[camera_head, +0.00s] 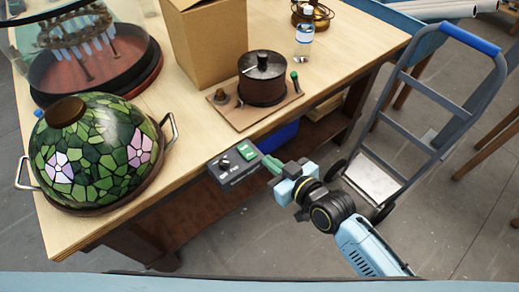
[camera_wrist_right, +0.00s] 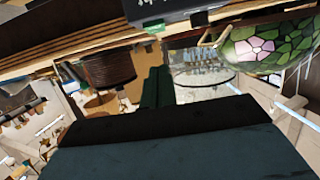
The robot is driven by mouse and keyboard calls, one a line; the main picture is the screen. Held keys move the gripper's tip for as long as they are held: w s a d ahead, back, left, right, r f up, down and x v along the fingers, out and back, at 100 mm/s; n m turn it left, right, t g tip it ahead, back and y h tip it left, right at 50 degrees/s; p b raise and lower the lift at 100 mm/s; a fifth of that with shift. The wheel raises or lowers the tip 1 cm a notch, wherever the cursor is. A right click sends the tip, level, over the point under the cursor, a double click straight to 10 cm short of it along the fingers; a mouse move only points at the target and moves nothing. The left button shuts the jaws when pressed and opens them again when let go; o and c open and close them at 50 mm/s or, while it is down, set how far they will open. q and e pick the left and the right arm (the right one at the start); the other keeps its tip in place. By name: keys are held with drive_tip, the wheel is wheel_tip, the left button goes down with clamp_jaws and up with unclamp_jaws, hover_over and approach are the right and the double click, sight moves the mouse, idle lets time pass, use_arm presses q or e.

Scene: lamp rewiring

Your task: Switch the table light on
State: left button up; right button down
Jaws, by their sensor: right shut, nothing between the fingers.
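A dark grey switch box (camera_head: 231,176) with a green button or label, small knobs and white lettering sits at the table's front edge. Its underside and lettering show at the top of the right wrist view (camera_wrist_right: 175,8). My right gripper (camera_head: 272,164) is shut and empty, with its green fingertips close to the right side of the box. I cannot tell whether they touch it. Its fingers also show in the wrist view (camera_wrist_right: 157,88). A stained-glass dome shade (camera_head: 100,150) in green with pink and lilac flowers sits at the left; no clear glow shows. My left gripper is out of view.
The wooden table (camera_head: 190,150) carries a cardboard box (camera_head: 207,45), a brown drum on a board (camera_head: 262,80), a bottle (camera_head: 304,42) and a glass-covered display (camera_head: 85,50). A hand truck (camera_head: 430,95) stands right of my right arm.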

drive_tip(key=v, duration=0.4)
drive_tip(key=shift+s+d+f, duration=0.1)
drive_tip(key=shift+s+f, duration=0.05)
drive_tip(key=shift+f, duration=0.15)
drive_tip(key=s+d+f+m+g+h, duration=0.1)
drive_tip(key=s+d+f+h, duration=0.2)
drive_tip(key=f, duration=0.7)
drive_tip(key=s+d+f+m+g+h, duration=0.1)
drive_tip(key=s+d+f+g+h, duration=0.15)
drive_tip(key=d+f, duration=0.5)
drive_tip(key=s+d+f+m+g+h, duration=0.1)
drive_tip(key=s+d+f+m, duration=0.15)
drive_tip(key=f, duration=0.85)
drive_tip(key=s+d+f+g+h, duration=0.1)
drive_tip(key=s+f, duration=0.3)
drive_tip(key=s, duration=0.5)
drive_tip(key=s+d+f+g+h+b, duration=0.1)
drive_tip(key=s+d+f+g, duration=0.2)
drive_tip(key=s, duration=0.6)
drive_tip(key=s+d+f+m+g+h, duration=0.1)
drive_tip(key=s+d+f+g, duration=0.1)
drive_tip(key=s+f, duration=0.5)
drive_tip(key=shift+s+d+b, duration=0.35)
drive_tip(key=shift+s+d, duration=0.15)
drive_tip(key=shift+s, duration=0.45)
drive_tip(key=shift+f, duration=0.1)
